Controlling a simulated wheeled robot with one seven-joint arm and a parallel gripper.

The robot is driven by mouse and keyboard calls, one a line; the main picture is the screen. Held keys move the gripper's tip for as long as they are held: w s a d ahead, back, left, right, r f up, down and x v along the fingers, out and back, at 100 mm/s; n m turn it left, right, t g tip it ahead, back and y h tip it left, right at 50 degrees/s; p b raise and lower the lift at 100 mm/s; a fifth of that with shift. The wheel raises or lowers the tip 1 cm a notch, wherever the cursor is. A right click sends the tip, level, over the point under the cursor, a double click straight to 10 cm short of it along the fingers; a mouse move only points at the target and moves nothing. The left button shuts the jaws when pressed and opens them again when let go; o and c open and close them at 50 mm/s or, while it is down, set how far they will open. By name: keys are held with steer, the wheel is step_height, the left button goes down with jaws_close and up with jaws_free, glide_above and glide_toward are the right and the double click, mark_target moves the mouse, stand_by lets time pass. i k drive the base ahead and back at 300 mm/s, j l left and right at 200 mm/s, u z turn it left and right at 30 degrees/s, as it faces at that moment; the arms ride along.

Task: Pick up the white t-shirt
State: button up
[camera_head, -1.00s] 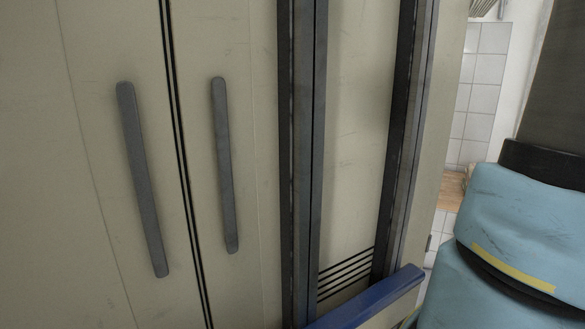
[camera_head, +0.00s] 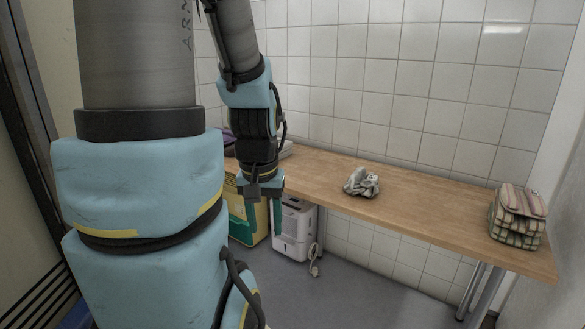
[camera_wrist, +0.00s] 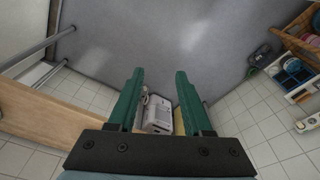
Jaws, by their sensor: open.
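A crumpled whitish-grey cloth (camera_head: 361,182), which looks like the white t-shirt, lies on the wooden table (camera_head: 420,215) near its middle in the head view. My gripper (camera_head: 265,212) hangs pointing down in front of the table's left part, left of the cloth and apart from it. In the wrist view my gripper (camera_wrist: 160,76) shows two green fingers spread wide with nothing held between them. The cloth does not show in the wrist view.
A white appliance (camera_head: 293,230) and a yellow-green box (camera_head: 248,222) stand under the table. A dark purple item is partly hidden behind my arm. Shelves with items (camera_wrist: 292,75) show right in the wrist view.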

mark_target(367, 185)
steer(key=i+l+u, duration=0.3)
steer(key=l+u, duration=0.25)
steer(key=i+l+u, duration=0.15)
steer(key=l+u, duration=0.15)
steer(key=l, duration=0.15)
